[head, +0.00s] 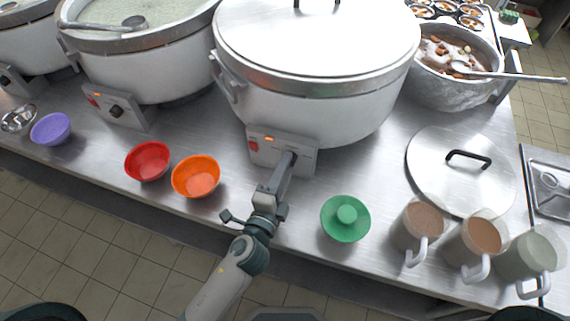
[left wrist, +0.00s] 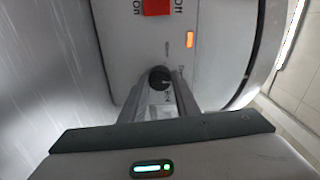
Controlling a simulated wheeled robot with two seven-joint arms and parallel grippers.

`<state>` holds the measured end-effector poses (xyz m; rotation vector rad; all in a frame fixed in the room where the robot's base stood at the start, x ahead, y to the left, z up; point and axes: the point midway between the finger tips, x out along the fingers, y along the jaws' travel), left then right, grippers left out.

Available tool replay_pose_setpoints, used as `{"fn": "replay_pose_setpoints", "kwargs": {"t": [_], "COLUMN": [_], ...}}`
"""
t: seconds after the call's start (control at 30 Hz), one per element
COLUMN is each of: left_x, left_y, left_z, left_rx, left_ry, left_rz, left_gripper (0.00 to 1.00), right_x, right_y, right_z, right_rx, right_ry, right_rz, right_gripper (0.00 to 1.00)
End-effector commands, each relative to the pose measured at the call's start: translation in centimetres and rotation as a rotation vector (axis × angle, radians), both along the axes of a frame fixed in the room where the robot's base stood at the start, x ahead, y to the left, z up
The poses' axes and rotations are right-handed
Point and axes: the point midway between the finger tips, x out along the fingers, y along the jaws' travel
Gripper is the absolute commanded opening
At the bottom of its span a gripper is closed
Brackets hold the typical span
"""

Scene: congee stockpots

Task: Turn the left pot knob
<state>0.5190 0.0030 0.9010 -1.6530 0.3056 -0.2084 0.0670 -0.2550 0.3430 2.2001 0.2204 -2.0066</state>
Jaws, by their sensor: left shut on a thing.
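A large white stockpot with a closed lid (head: 318,35) stands at the back middle of the steel counter. Its control panel (head: 262,150) has a red switch and a lit orange light, which also shows in the left wrist view (left wrist: 190,39). My left gripper (head: 290,158) reaches up to this panel. In the left wrist view it is shut on the black knob (left wrist: 159,77), between its two fingers. In the head view the gripper hides this knob. Another pot (head: 140,75), with congee and a ladle, stands to the left with its own black knob (head: 115,111). My right gripper is not in view.
A red bowl (head: 147,161) and an orange bowl (head: 196,177) sit left of my arm. A loose pot lid (head: 440,185), several mugs (head: 472,243) and a metal bowl (head: 455,90) are further right.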

Motion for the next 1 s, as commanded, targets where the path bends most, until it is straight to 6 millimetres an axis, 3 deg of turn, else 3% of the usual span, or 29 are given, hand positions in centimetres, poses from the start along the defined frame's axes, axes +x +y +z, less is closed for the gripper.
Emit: {"fn": "replay_pose_setpoints", "kwargs": {"t": [1.0], "left_x": [-0.1], "left_y": [-0.2], "left_z": [0.0], "left_rx": [0.897], "left_ry": [-0.291], "left_rz": [-0.002], "left_gripper": [0.06], "right_x": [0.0], "right_y": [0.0], "right_z": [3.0], "right_rx": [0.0], "right_ry": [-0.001], "right_rz": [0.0], "right_gripper": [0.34]}}
